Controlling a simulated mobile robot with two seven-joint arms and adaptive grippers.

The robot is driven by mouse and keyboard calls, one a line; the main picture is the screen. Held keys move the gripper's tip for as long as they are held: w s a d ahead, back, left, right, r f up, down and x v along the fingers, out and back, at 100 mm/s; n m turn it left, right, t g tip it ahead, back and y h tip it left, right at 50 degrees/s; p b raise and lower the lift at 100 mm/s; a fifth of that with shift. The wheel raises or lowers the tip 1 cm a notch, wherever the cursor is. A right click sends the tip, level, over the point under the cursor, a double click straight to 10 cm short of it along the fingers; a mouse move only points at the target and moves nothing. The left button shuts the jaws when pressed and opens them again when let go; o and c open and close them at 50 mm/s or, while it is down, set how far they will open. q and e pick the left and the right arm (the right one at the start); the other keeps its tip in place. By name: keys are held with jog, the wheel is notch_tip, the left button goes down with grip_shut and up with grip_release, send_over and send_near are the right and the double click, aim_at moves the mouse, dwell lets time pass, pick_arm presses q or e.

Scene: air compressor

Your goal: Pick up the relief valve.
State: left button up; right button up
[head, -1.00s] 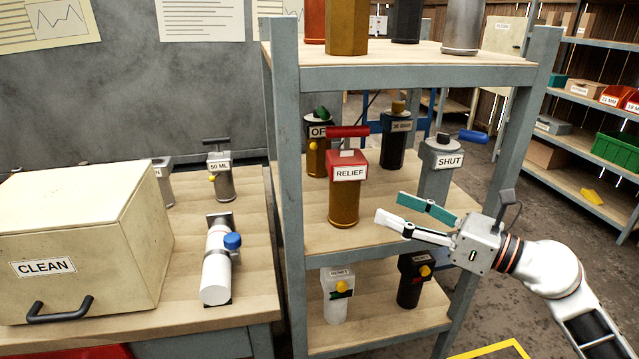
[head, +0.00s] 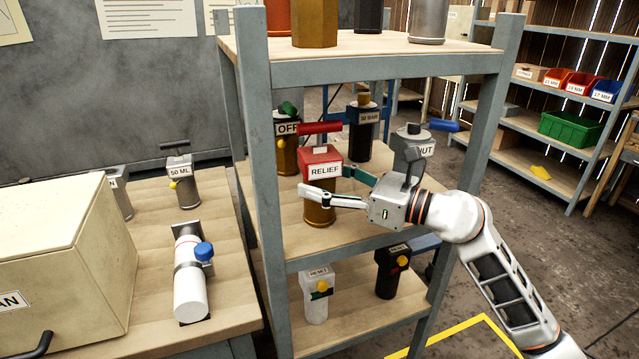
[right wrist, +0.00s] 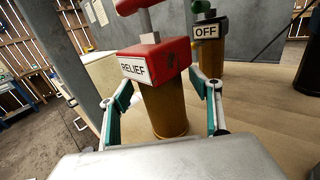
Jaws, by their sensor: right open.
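The relief valve (head: 318,210) stands upright on the middle shelf. It has a brass-coloured body, a red block labelled RELIEF and a red handle on top. My right gripper (head: 328,186) is open, with its fingers at the valve, just below the red block. In the right wrist view the valve's brass body (right wrist: 165,108) stands between the two spread fingers (right wrist: 165,95), with visible gaps on both sides. The far finger is partly hidden behind the valve in the head view. My left gripper is not in view.
The OFF valve (head: 287,150) and a black 30 BAR valve (head: 360,133) stand behind; the SHUT valve (head: 408,148) is to the right, partly behind my gripper. Shelf posts (head: 262,200) flank the opening. A workbench (head: 222,292) with a white cylinder (head: 190,290) lies left.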

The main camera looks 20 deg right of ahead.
jog(key=shift+w+a+f, duration=0.15)
jog(key=shift+w+a, duration=0.25)
jog(key=shift+w, duration=0.05)
jog(key=c, duration=1.7)
jog(key=shift+c, duration=0.2)
jog(key=shift+r, duration=0.25)
